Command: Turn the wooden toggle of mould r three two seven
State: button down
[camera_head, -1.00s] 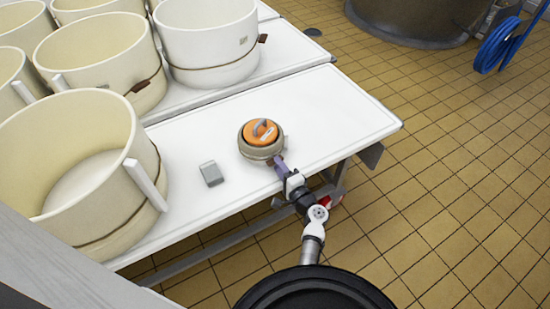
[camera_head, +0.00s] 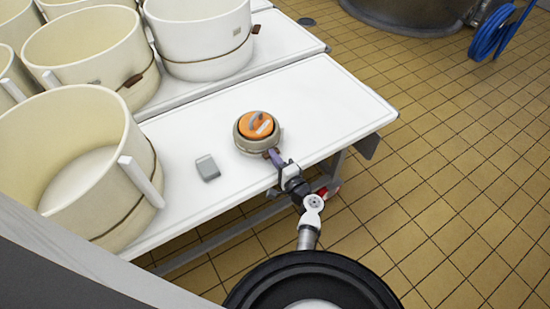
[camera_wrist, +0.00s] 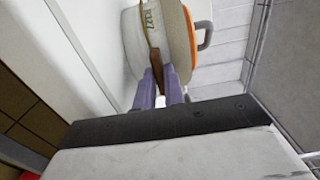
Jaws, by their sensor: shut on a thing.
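A small round mould (camera_head: 245,143) with a beige wall and an orange lid (camera_head: 262,132) stands on the front white table. In the wrist view the mould (camera_wrist: 133,45) shows a band with an upside-down mark that seems to read R327. The brown wooden toggle (camera_wrist: 158,66) sits on that band, between my purple fingers. My gripper (camera_wrist: 162,78) is shut on the toggle, which is partly hidden by the fingers. In the head view my gripper (camera_head: 273,155) reaches the mould's near side from the table's front edge.
A grey block (camera_head: 207,168) lies on the table left of the mould. A large cream vat (camera_head: 150,182) with a white handle stands further left, with several more vats behind. The table (camera_head: 335,110) is clear to the right of the mould.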

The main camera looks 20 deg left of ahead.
jog(key=shift+m, duration=0.3)
jog(key=m, duration=0.3)
jog(key=shift+m+p, duration=0.3)
jog(key=shift+p, duration=0.1)
jog(key=m+p, duration=0.1)
jog(key=m, duration=0.3)
jog(key=shift+r+m, duration=0.1)
jog(key=shift+m, duration=0.2)
jog(key=m+p, duration=0.3)
jog(key=m, duration=0.2)
jog(key=shift+m+p, duration=0.8)
jog(key=shift+m, duration=1.2)
jog(key=c, duration=1.5)
grip_release()
